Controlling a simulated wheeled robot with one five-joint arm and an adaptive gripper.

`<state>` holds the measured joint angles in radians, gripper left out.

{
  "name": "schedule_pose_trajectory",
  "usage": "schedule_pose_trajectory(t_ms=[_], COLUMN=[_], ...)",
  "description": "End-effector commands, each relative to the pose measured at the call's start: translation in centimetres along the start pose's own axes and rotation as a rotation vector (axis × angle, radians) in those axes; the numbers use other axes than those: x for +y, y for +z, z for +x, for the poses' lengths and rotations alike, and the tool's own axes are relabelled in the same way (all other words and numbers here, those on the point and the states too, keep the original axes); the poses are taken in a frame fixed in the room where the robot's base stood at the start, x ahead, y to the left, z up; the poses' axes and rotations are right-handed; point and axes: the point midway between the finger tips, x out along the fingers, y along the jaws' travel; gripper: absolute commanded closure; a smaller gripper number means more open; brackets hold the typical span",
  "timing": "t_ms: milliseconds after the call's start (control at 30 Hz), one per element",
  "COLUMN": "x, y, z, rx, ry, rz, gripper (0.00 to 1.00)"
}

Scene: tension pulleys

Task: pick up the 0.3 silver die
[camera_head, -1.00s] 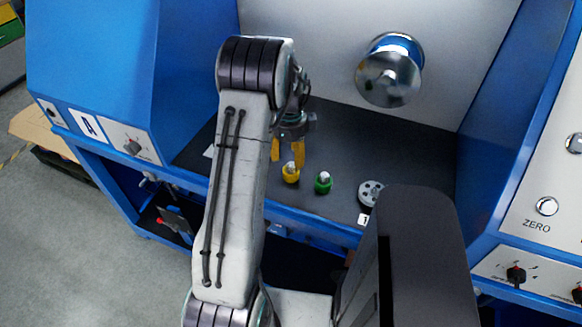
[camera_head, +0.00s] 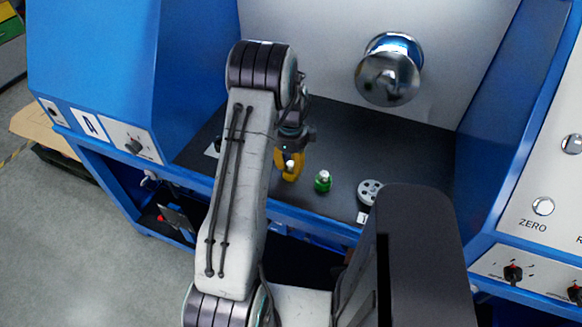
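My gripper (camera_head: 289,162), with orange-yellow fingers, points down at the dark work surface, at a small yellow piece with a silver top (camera_head: 290,168). The fingers come down around or right beside this piece; their colours blend, so I cannot tell whether they touch it or have closed. A green piece with a silver top (camera_head: 323,181) stands upright just to the right, apart from the gripper. I cannot read any size marking, so I cannot tell which silver part is the 0.3 die.
A grey wheel with holes (camera_head: 369,191) lies further right near a small white label. A large shiny pulley (camera_head: 388,78) juts from the grey back panel above. Blue housing walls (camera_head: 97,70) bound both sides. The dark surface (camera_head: 400,150) is clear behind the wheel.

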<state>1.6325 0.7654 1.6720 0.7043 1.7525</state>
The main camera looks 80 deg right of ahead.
Motion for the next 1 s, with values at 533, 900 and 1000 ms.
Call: schedule_pose_trajectory(t_ms=[533, 900, 1000], x=[0.0, 0.0, -0.1], y=[0.0, 0.0, 0.0], z=[0.0, -0.8, -1.8], rx=[0.000, 0.000, -0.001], ry=[0.000, -0.001, -0.003], rz=[0.000, 0.000, 0.000], gripper=[1.00, 1.00, 1.00])
